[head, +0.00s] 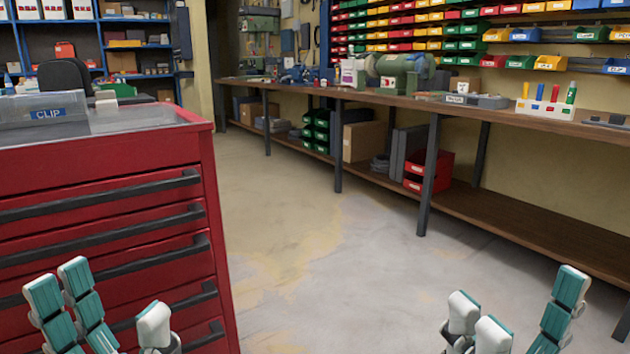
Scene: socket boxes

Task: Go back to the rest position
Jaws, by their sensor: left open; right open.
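My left gripper (112,300) is at the bottom left, in front of the drawers of a red tool cabinet (100,165). Its teal and white fingers are spread open with nothing between them. My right gripper (515,308) is at the bottom right, over the grey floor. Its fingers are also apart and empty. Both grippers point upward in the picture, and their lower parts are cut off by the bottom edge.
A long wooden workbench (395,98) runs along the right wall, holding tools and a green machine (400,68). Colored bins (465,28) hang above. The floor (330,250) between is clear.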

